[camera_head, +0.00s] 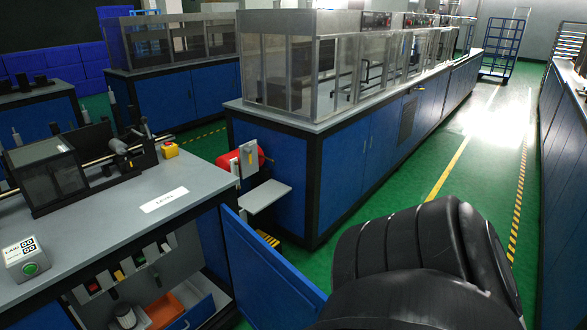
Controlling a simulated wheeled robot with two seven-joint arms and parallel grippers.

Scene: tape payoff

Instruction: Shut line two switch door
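A blue door (262,268) stands open at the right side of the grey-topped workbench (110,225), swung outward toward the lower middle of the view. Inside the open cabinet is a grey panel with several small switches (118,275) in red, yellow, green and black. A white label (165,199) lies on the bench top, its text too small to read surely. A large black arm link of mine fills the lower right, right of the door, and seems to overlap its lower right corner. Neither gripper shows, so their state is hidden.
Below the switches are an orange item (163,309) and an open drawer (193,312). A control box with a green button (31,269) sits on the bench. A small grey shelf (264,196) juts out behind the door.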

